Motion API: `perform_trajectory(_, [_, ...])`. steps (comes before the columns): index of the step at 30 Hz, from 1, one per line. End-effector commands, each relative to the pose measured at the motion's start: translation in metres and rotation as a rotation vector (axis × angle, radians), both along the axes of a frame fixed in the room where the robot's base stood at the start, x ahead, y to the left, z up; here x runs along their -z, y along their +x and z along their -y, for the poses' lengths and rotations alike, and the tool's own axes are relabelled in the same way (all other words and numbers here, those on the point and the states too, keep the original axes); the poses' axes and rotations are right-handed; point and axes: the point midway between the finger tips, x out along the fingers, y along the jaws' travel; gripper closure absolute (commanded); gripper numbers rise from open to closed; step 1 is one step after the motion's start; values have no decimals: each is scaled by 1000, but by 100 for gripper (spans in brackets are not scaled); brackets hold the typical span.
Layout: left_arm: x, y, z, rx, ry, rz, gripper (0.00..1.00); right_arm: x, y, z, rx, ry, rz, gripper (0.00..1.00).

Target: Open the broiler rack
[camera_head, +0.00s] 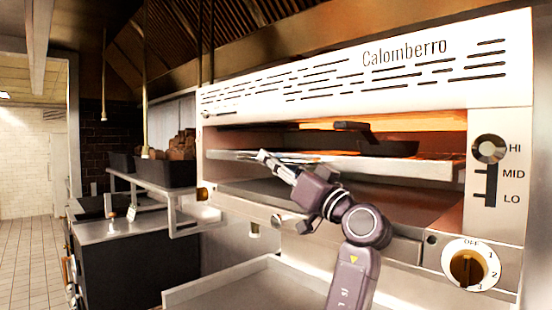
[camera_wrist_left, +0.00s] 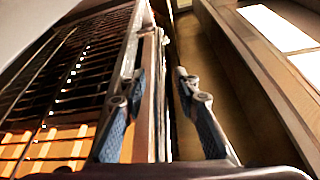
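The broiler rack (camera_head: 415,168) shows in the head view as a pale shelf front across the glowing opening of the broiler (camera_head: 330,85). My left gripper (camera_head: 263,158) is at the left part of the rack's front edge. In the left wrist view the dark grate of the rack (camera_wrist_left: 75,75) lies at left. My left gripper (camera_wrist_left: 160,74) is open there, its two fingers apart on either side of the rack's front edge. I cannot tell whether either finger touches it. My right gripper is in neither view.
A dark pan (camera_head: 385,146) sits on the rack. A knob (camera_head: 470,268) and a HI-MID-LO slot (camera_head: 490,170) are on the broiler's right side. A shelf with dark bins (camera_head: 170,172) stands at left. A pale counter (camera_head: 235,285) lies below, with bare surface.

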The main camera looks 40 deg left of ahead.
Motion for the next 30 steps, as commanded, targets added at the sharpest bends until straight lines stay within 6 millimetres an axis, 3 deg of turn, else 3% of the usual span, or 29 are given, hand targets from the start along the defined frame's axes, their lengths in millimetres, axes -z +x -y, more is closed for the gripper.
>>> perform_trajectory(6, [0, 0, 0, 0, 0, 0, 72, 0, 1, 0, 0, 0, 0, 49])
perform_trajectory(14, [0, 0, 0, 0, 0, 0, 100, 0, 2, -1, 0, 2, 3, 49])
perform_trajectory(25, [0, 0, 0, 0, 1, 0, 100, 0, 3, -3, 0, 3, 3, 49])
perform_trajectory(30, [1, 0, -9, -1, 1, 0, 100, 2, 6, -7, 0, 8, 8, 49])
